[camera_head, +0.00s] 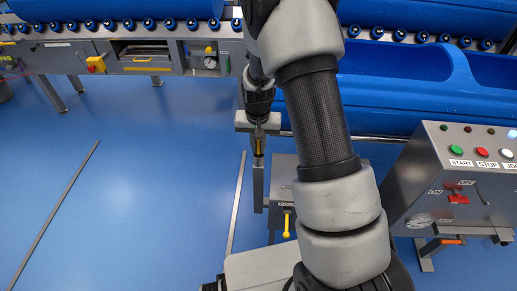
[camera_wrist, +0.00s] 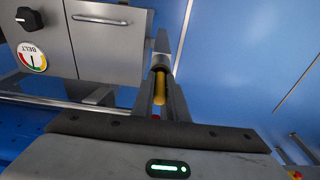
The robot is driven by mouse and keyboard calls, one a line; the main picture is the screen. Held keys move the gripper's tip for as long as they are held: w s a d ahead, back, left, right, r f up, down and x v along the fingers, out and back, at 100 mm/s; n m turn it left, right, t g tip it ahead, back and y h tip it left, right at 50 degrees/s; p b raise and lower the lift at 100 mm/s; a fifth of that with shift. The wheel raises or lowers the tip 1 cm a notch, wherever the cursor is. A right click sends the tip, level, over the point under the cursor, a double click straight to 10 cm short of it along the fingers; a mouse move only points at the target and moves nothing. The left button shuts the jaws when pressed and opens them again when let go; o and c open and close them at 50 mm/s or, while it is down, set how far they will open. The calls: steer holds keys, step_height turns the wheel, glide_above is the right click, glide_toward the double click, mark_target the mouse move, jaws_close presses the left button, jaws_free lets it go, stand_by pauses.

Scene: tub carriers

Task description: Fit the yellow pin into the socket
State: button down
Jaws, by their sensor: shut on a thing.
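My gripper (camera_head: 259,153) points down beside the grey cabinet, with its fingers closed around a yellow pin (camera_head: 259,146). In the wrist view the yellow pin (camera_wrist: 160,87) lies between the two dark fingers of my gripper (camera_wrist: 160,98). A narrow grey metal post (camera_head: 258,190) stands in line just below the fingertips. In the wrist view this grey piece (camera_wrist: 163,45) meets the far end of the pin. I cannot tell whether it is the socket or whether the pin is inside it. No socket opening shows clearly.
The grey cabinet (camera_head: 283,170) stands close beside the post, with a yellow handle (camera_head: 286,222) low on it. A control box (camera_head: 455,175) with START and STOP buttons is at right. Blue tubs (camera_head: 400,100) and a roller line run behind. Blue floor at left is mostly clear.

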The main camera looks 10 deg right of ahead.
steer(key=shift+f, duration=0.1)
steer(key=c, duration=1.7)
jaws_free()
steer(key=shift+c, duration=0.2)
